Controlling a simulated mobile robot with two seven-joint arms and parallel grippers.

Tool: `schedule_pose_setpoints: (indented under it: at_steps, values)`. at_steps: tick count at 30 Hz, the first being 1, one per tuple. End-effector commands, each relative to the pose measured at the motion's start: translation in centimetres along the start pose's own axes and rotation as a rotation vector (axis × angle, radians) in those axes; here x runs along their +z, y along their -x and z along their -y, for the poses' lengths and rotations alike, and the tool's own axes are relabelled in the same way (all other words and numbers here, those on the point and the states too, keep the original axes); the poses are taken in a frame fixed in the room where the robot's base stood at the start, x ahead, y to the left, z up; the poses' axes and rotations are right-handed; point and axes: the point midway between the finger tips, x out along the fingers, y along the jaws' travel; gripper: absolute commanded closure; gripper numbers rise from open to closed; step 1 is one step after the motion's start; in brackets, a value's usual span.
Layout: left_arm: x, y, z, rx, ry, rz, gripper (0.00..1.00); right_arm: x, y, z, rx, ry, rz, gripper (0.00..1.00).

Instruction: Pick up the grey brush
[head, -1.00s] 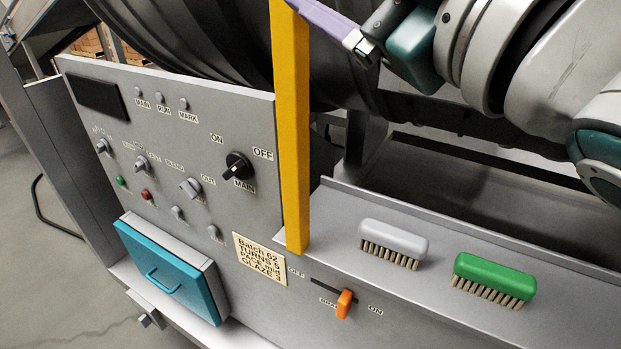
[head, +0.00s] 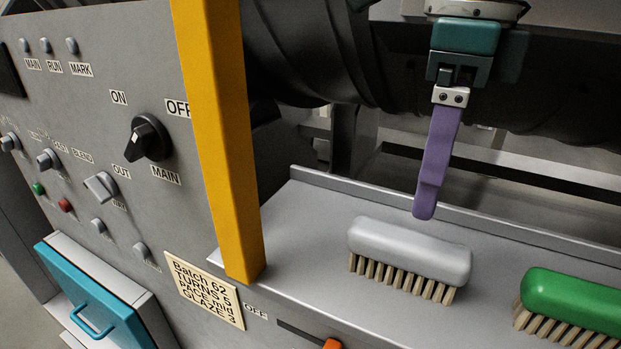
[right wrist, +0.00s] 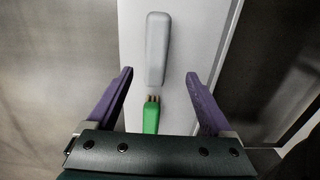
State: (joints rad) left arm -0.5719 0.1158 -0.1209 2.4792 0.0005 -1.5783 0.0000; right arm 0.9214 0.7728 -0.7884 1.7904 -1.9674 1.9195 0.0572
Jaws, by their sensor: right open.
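The grey brush (head: 410,252) lies on the metal ledge, bristles toward the front, left of the green brush (head: 573,303). My right gripper (head: 425,212) points down just above and behind the grey brush, apart from it. In the head view its purple fingers overlap into one. In the right wrist view the two fingers (right wrist: 158,78) are spread wide and empty, with the grey brush (right wrist: 157,48) beyond their tips and the green brush (right wrist: 151,115) nearer, between them. My left gripper is not in view.
A yellow post (head: 222,140) stands left of the grey brush. The ledge (head: 300,222) has a raised back lip, with the dark drum (head: 310,50) behind it. The control panel (head: 150,215) with knobs and a teal drawer (head: 85,300) is at left.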

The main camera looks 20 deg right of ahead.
Motion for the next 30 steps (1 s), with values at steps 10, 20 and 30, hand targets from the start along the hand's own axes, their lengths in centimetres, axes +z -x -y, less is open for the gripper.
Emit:
schedule_pose_setpoints:
  at_steps: [10, 20, 30]
  values:
    - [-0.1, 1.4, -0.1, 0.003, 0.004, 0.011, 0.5, -0.2, -4.2, 0.1, -0.004, -0.003, -0.012, 0.15]
    - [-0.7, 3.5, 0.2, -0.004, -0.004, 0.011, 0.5, 0.6, -8.6, -0.4, -0.002, -0.003, -0.012, 0.15]
    - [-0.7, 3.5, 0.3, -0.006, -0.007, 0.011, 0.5, 0.6, -9.8, -0.3, -0.005, -0.001, -0.009, 0.15]
